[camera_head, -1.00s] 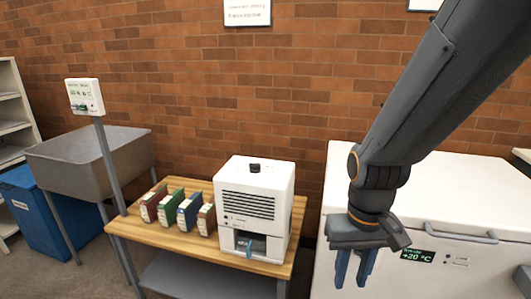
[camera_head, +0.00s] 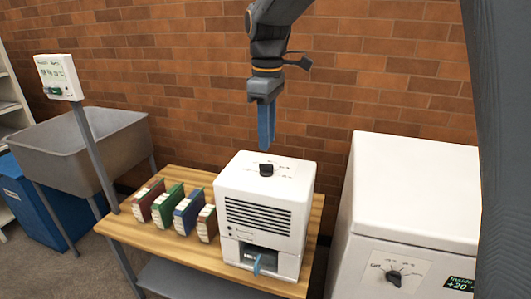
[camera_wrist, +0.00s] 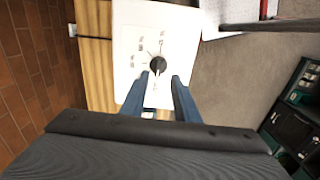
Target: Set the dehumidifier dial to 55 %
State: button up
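The dehumidifier (camera_head: 241,217) is a white box with a dark front grille, standing on the wooden table. Its black dial (camera_head: 266,170) is on the top face, with small printed marks around it that are too small to read. The dial (camera_wrist: 157,65) also shows in the wrist view, just beyond my fingertips. My gripper (camera_head: 266,140) points down above the dial, its blue fingers apart and empty, with the tips a little above the knob. In the wrist view my gripper (camera_wrist: 165,82) has a gap between its two fingers, roughly in line with the dial.
Several coloured boxes (camera_head: 187,209) stand left of the dehumidifier on the table (camera_head: 175,247). A white chest freezer (camera_head: 415,190) with its own dial (camera_head: 394,277) stands at right. A display on a post (camera_head: 58,77) and a grey sink (camera_head: 85,150) are at left.

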aim_at(266, 164)
jog(key=shift+w+a+f, duration=0.1)
jog(key=shift+w+a, duration=0.1)
jog(key=shift+d+f, duration=0.1)
jog(key=shift+f, duration=3.5)
grip_shut()
